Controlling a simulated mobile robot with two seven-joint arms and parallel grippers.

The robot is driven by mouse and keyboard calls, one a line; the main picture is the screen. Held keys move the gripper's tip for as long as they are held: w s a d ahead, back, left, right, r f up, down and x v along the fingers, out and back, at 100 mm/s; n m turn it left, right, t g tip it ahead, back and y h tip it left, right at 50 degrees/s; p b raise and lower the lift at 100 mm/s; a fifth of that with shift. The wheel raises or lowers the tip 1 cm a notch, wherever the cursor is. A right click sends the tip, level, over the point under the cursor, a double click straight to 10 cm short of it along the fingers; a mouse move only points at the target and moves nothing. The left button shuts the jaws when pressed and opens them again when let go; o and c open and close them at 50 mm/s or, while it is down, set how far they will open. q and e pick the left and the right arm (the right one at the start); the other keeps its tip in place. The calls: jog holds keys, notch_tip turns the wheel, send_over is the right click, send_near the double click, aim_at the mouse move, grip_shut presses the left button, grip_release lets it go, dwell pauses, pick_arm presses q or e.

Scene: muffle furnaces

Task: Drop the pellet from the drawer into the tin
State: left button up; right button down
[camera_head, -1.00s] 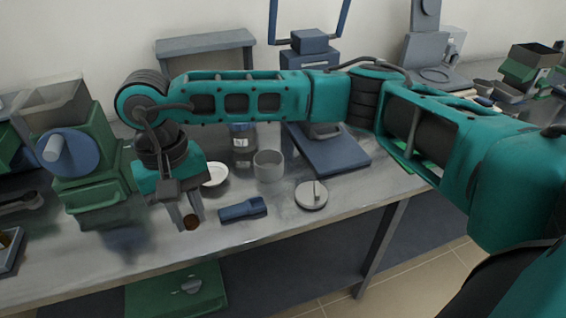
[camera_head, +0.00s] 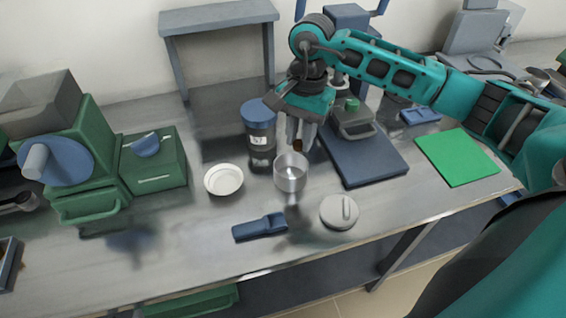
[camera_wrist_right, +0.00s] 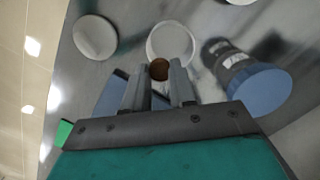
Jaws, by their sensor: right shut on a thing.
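My right gripper (camera_head: 300,143) is shut on a small round brown pellet (camera_head: 298,145). It points down just above the back rim of the open grey tin (camera_head: 291,182). In the right wrist view the pellet (camera_wrist_right: 159,69) sits between the two fingertips (camera_wrist_right: 156,80), in front of the near edge of the tin (camera_wrist_right: 168,35). A green drawer (camera_head: 92,207) juts from the base of the green machine at the left. My left gripper is not in view.
A round grey lid (camera_head: 340,212) lies right of the tin. A white dish (camera_head: 224,179), a blue-lidded jar (camera_head: 259,130) and a blue tool (camera_head: 259,227) lie nearby. A blue-grey plate (camera_head: 365,165) and a green mat (camera_head: 456,157) are at the right.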

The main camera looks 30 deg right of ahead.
jog(key=shift+s+f+b, duration=0.2)
jog(key=shift+f+b, duration=0.2)
jog(key=shift+f, duration=0.25)
jog(key=shift+f+b, duration=1.3)
jog(key=shift+f, duration=0.95)
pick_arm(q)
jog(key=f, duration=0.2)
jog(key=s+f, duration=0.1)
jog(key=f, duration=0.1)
pick_arm(e)
jog(key=c, duration=0.8)
grip_release()
jog(key=shift+c, duration=0.2)
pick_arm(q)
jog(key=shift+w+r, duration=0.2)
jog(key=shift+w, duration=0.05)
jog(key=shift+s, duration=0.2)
pick_arm(e)
notch_tip(320, 180, up, 13)
jog(key=d, duration=0.1)
jog(key=shift+w+d, duration=0.15)
jog(key=shift+w, duration=0.3)
jog(key=shift+f, duration=0.1)
